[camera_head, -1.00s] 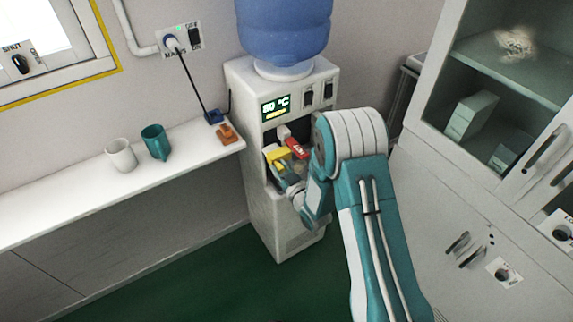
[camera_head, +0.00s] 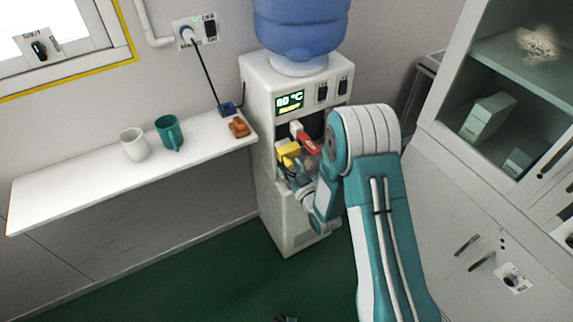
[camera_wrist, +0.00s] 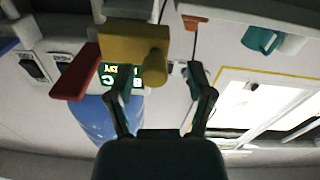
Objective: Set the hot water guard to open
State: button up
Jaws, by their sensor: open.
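The hot water guard looks to be the yellow block (camera_head: 287,150) at the front of the dispenser's tap bay, beside the red tap lever (camera_head: 308,142). In the wrist view the yellow block (camera_wrist: 122,42) has a short yellow cylinder (camera_wrist: 155,68) sticking out toward me, and the red lever (camera_wrist: 76,72) is left of it. My gripper (camera_wrist: 158,72) is open, with the cylinder's end between its fingers, nearer the left one. I cannot tell whether they touch. In the head view my gripper (camera_head: 293,172) is just below the yellow block, partly hidden by my wrist.
The white dispenser (camera_head: 302,226) carries a blue bottle (camera_head: 302,28), a lit display (camera_head: 290,101) reading 80 °C and two dark switches. A shelf (camera_head: 75,185) at left holds a white cup (camera_head: 134,144), a teal mug (camera_head: 169,132) and an orange-brown item (camera_head: 239,127). Cabinets (camera_head: 440,225) stand right.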

jog(key=v, duration=1)
jog(key=d+r+m+g+h, duration=0.2)
jog(key=d+r+h, duration=0.25)
jog(key=r, duration=0.35)
jog(key=d+r+m+g+h, duration=0.2)
jog(key=d+r+h, duration=0.25)
jog(key=r, duration=0.45)
jog(key=s+d+r+m+g, duration=0.2)
jog(key=s+r, duration=0.2)
jog(key=s, duration=0.7)
jog(key=s+d+r+m+g, duration=0.2)
jog(key=s+r, duration=0.3)
jog(key=s, duration=0.6)
jog(key=shift+s+d+r+g+h, duration=0.2)
jog(key=shift+d+g+h, duration=0.1)
jog(key=shift+d+g, duration=0.45)
